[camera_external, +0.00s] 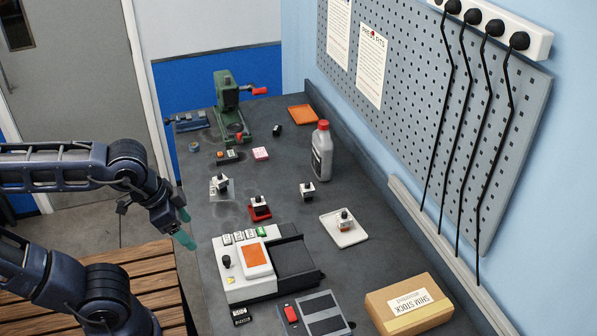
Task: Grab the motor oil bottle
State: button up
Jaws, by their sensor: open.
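The motor oil bottle (322,155) is grey with a red cap and a pale label. It stands upright on the dark bench near its back edge, below the pegboard. My gripper (186,228) has teal fingertips and hangs at the bench's left edge, well to the left of the bottle and apart from it. It is open and nothing shows between its fingers.
Between my gripper and the bottle stand several small stamp-like items, including one on a red base (259,209). A white device with an orange panel (257,258) is nearer the front. A green press (230,105) and a cardboard box (409,305) are at opposite ends.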

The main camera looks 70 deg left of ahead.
jog(key=o, duration=0.3)
jog(key=shift+o, duration=0.2)
